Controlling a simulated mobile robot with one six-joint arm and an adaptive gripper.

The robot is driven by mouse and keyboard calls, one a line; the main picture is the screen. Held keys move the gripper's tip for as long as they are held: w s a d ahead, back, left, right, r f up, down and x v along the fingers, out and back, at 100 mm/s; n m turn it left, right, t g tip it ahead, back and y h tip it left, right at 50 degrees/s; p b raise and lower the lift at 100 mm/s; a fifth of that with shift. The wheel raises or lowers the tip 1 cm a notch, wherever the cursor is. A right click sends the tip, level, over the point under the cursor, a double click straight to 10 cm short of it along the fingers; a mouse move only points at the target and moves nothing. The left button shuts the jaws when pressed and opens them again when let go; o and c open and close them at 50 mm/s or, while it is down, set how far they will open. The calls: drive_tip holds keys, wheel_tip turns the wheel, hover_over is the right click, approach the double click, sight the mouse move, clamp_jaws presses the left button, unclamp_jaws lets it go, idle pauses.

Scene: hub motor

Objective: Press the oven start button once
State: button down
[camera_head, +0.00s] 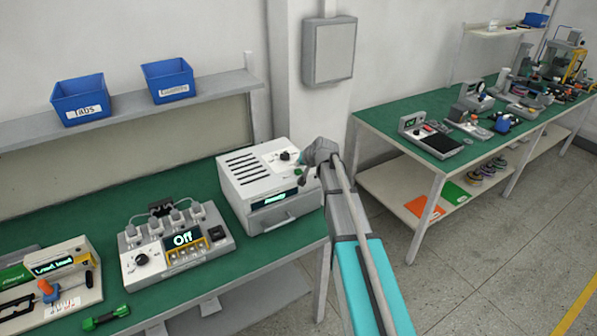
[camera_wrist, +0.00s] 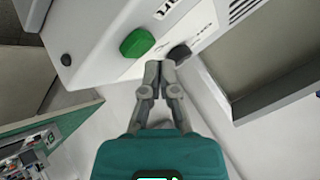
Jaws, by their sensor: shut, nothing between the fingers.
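The oven (camera_head: 262,182) is a white box with slotted vents on top, a lit display and a drawer-like front handle. It stands at the right end of the near green bench. In the wrist view, the green button (camera_wrist: 137,42) sits on the oven's white panel (camera_wrist: 112,22), with a dark knob (camera_wrist: 178,53) beside it. My gripper (camera_wrist: 159,66) is shut and empty. Its tips point at the panel between the green button and the knob, nearer the knob; I cannot tell whether they touch. In the head view, my arm hides the oven's right side.
A grey device with an "Off" display (camera_head: 178,245) stands left of the oven. Two blue bins (camera_head: 78,100) (camera_head: 168,80) sit on the shelf above. A second green bench (camera_head: 445,150) with several devices stands to the right, past open floor (camera_head: 480,270).

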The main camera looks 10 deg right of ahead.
sight(299, 171)
drive_tip(key=shift+f+b, duration=0.85)
idle(1.1)
drive_tip(key=shift+r, duration=0.2)
drive_tip(key=shift+r+p, duration=0.7)
drive_tip(key=shift+p, duration=0.2)
wheel_tip(299, 171, up, 5)
drive_tip(key=p, duration=0.5)
idle(0.9)
drive_tip(key=s+a+f+n+g+h, duration=0.1)
drive_tip(key=s+f+g, duration=0.1)
drive_tip(key=s, duration=0.9)
drive_tip(key=s+a+f+n+g+h, duration=0.1)
drive_tip(key=s+g, duration=0.2)
drive_tip(key=s, duration=0.8)
drive_tip(key=s+a+f+n+g+h, duration=0.1)
drive_tip(key=s+f+n+g, duration=0.1)
drive_tip(key=s, duration=1)
drive_tip(key=shift+a+f+g+h, duration=0.35)
drive_tip(key=shift+a+g+h, duration=0.05)
drive_tip(key=shift+g, duration=0.3)
